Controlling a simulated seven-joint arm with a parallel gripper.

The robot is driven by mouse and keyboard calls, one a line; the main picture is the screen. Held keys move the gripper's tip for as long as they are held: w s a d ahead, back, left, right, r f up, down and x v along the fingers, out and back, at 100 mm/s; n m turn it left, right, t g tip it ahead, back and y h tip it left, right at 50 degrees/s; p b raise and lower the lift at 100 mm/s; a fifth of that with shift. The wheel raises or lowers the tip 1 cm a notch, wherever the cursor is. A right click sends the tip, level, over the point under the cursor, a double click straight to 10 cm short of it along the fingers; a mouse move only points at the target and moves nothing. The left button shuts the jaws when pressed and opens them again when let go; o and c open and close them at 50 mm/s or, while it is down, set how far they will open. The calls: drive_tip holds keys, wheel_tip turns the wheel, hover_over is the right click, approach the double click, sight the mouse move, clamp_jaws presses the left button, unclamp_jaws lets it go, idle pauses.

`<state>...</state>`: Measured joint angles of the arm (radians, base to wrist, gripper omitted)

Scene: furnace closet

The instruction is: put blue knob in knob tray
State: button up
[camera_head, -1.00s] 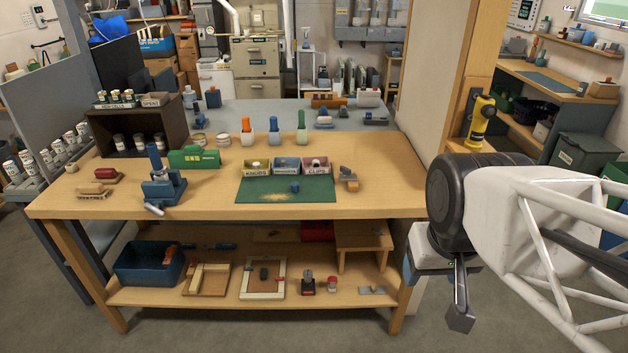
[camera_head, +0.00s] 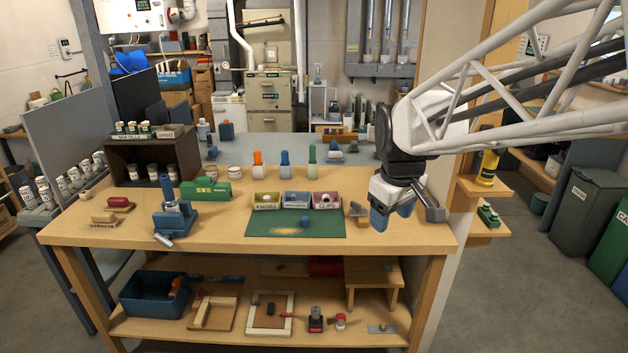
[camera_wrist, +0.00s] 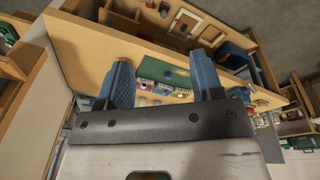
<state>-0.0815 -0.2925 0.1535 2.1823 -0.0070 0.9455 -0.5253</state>
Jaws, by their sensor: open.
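The blue knob (camera_head: 304,221) is a small blue piece on the green mat (camera_head: 270,229), below the trays. The knob tray (camera_head: 266,206), labelled KNOBS, is the leftmost of three small trays at the mat's back edge.
A middle tray (camera_head: 297,205) and a CLIPS tray (camera_head: 326,205) stand beside the knob tray. Orange, blue and green-topped bottles (camera_head: 285,165) stand behind them. A blue tool (camera_head: 174,214) and green box (camera_head: 204,190) are left. A small wood-and-metal item (camera_head: 357,211) lies right of the mat.

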drive_tip(key=w+a+f+n, duration=0.2)
drive_tip(key=w+a+n, duration=0.15)
drive_tip(key=w, duration=0.75)
drive_tip(key=n+g, duration=0.2)
drive_tip(key=n, duration=0.8)
hover_over(306, 218)
drive_tip(key=f, duration=1.7)
drive_tip(key=shift+s+f, duration=0.3)
drive_tip(key=shift+w+a+f+n, duration=0.25)
drive_tip(key=shift+w+f, duration=0.05)
drive_tip(key=shift+f, duration=0.05)
drive_tip(key=shift+f, duration=1.3)
drive_tip(key=shift+d+f, duration=0.2)
drive_tip(key=shift+f, duration=2.4)
